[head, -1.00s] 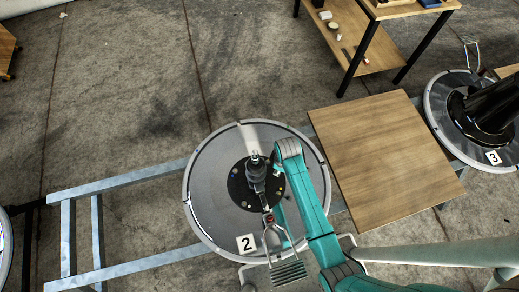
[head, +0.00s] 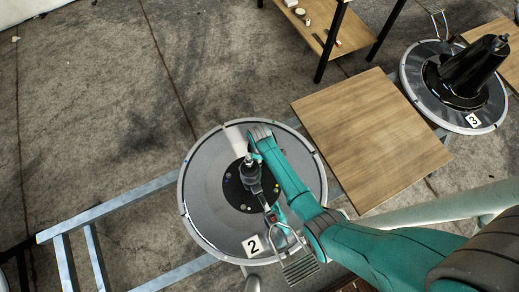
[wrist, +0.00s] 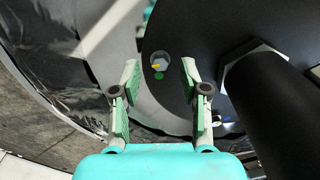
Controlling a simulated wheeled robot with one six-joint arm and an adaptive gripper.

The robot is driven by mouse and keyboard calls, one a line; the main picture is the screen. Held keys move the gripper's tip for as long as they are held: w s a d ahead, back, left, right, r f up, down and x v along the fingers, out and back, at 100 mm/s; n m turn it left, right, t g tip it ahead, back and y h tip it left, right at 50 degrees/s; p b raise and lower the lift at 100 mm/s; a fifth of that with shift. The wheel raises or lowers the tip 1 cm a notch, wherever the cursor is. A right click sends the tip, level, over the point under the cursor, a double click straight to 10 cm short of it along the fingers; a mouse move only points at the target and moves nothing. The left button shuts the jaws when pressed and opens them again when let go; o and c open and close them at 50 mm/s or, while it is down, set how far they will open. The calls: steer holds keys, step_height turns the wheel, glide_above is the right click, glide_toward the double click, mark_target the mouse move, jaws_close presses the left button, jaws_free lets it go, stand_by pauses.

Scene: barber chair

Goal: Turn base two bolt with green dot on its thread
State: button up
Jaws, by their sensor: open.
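In the wrist view a bolt (wrist: 160,62) with a hex head and a yellow mark sits near the edge of a black round plate (wrist: 200,40). A green dot (wrist: 158,76) lies just below it in the picture. My gripper (wrist: 159,72) is open, its two fingers on either side of the bolt and dot in the picture, apart from them. The height gap is hard to judge. In the head view base two (head: 205,195) is a grey disc with a "2" label (head: 252,246). My arm covers its right part, and my gripper is mostly hidden there.
A thick black column (wrist: 270,110) rises close on the right in the wrist view. A footrest (head: 300,268) stands at base two's front. A wooden board (head: 365,135) and base three (head: 425,85) lie to the right. Metal rails (head: 110,205) run left.

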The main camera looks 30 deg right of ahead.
steer(key=shift+f, duration=0.65)
jaws_close()
steer(key=m, duration=0.6)
steer(key=shift+m, duration=0.3)
steer(key=m, duration=0.5)
steer(key=shift+m, duration=0.4)
